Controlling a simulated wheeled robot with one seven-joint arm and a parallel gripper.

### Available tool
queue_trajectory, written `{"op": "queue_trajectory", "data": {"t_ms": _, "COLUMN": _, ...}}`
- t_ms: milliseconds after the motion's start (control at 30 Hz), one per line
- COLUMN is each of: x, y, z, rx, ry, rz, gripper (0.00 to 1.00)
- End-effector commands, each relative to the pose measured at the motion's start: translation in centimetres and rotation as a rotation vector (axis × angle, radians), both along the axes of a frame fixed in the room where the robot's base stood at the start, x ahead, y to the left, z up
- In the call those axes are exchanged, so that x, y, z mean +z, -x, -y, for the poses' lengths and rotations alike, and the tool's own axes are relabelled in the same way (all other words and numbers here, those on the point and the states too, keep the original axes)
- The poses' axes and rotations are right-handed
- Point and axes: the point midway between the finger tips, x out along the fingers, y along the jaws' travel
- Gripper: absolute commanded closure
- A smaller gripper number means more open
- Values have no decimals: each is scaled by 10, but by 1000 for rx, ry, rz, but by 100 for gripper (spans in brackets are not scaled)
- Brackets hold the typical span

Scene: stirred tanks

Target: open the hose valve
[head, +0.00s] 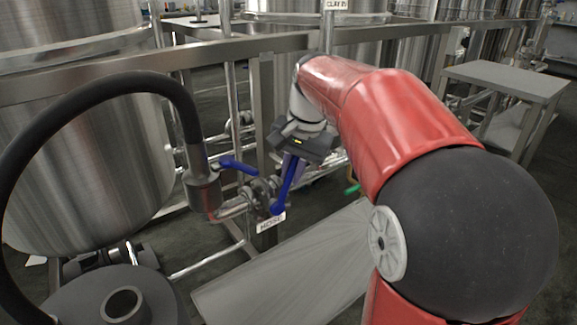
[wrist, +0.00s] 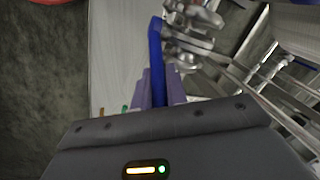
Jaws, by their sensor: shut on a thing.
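The hose valve (head: 262,190) is a metal valve above a white label reading HOSE (head: 270,222). Its long blue handle (head: 283,193) slopes up from the valve toward my gripper (head: 293,160). In the wrist view the blue handle (wrist: 155,45) runs between the two purple fingers of my gripper (wrist: 159,88), which are shut on it. The metal valve body (wrist: 190,42) lies just beyond, at the upper right. A second blue lever (head: 238,165) sticks out to the left of the valve, near the hose end. The exact finger contact is partly hidden in the head view.
A thick black hose (head: 95,88) arches on the left down to a grey coupling (head: 203,190). A large steel tank (head: 90,150) and frame rails stand behind. A pale flat surface (head: 295,270) lies below the valve. A small green handle (head: 352,189) is to the right.

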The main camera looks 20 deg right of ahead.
Motion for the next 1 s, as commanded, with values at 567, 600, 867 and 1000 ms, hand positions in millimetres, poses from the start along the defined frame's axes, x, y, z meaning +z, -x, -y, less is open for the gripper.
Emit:
{"op": "queue_trajectory", "data": {"t_ms": 567, "x": 1, "y": -1, "z": 0, "rx": -1, "ry": 2, "rz": 2, "gripper": 64}}
{"op": "queue_trajectory", "data": {"t_ms": 600, "x": 2, "y": -1, "z": 0, "rx": -1, "ry": 3, "rz": 3, "gripper": 64}}
{"op": "queue_trajectory", "data": {"t_ms": 867, "x": 39, "y": 5, "z": 6, "rx": -1, "ry": 3, "rz": 7, "gripper": 64}}
{"op": "queue_trajectory", "data": {"t_ms": 1000, "x": 60, "y": 10, "z": 9, "rx": -2, "ry": 3, "rz": 5, "gripper": 64}}
